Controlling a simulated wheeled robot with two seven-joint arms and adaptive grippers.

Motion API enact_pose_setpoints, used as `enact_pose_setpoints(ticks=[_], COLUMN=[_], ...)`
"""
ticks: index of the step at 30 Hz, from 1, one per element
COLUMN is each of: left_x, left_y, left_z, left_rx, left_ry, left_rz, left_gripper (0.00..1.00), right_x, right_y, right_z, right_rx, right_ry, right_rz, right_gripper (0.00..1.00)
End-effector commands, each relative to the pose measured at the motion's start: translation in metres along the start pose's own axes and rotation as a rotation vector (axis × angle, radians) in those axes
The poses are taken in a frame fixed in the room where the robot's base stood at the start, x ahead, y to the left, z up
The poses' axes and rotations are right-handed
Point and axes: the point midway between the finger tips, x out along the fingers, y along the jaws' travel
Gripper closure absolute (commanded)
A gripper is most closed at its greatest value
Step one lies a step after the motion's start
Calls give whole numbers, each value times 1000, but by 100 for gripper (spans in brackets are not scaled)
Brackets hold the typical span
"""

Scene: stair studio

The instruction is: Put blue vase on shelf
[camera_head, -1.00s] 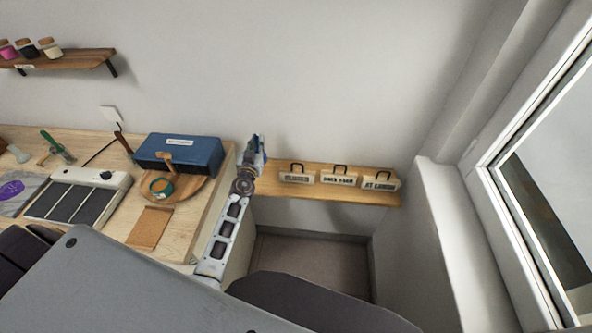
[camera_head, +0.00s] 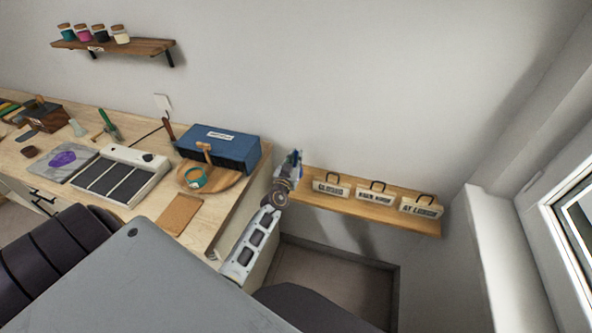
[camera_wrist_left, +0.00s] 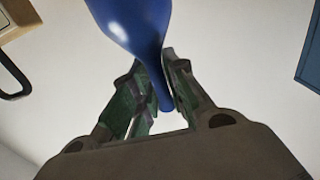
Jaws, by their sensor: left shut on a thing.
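My left gripper (camera_head: 287,172) is at the left end of the low wooden shelf (camera_head: 345,207) in the head view, in front of the wall. In the left wrist view it is shut on the narrow part of the glossy blue vase (camera_wrist_left: 138,22). The vase's wider body runs out of the top of that view. In the head view only a small blue bit of the vase shows at the gripper. Whether the gripper is above the shelf or in front of it is hard to tell. My right gripper is not in view.
Several small signs with black handles, one of them a middle sign (camera_head: 377,194), stand along the low shelf. A blue box (camera_head: 222,148) and a round wooden board (camera_head: 222,186) are on the workbench to the left. A higher wall shelf (camera_head: 120,48) holds several jars.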

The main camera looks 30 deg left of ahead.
Motion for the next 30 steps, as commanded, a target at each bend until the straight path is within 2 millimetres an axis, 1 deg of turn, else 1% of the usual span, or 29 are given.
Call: enact_pose_setpoints(ticks=[1, 5, 20, 26, 30], left_x=[0, 0, 0, 0, 0], left_y=[0, 0, 0, 0, 0], left_z=[5, 9, 10, 20, 30], left_rx=[2, 0, 2, 1, 2], left_ry=[1, 1, 1, 1, 1], left_rz=[0, 0, 0, 0, 0], left_gripper=[100, 100, 100, 100, 100], right_x=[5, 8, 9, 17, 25], right_y=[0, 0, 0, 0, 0], right_z=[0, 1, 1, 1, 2], right_rx=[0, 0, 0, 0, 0], right_ry=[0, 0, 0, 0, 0], right_rz=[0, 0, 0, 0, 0], right_gripper=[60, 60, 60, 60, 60])
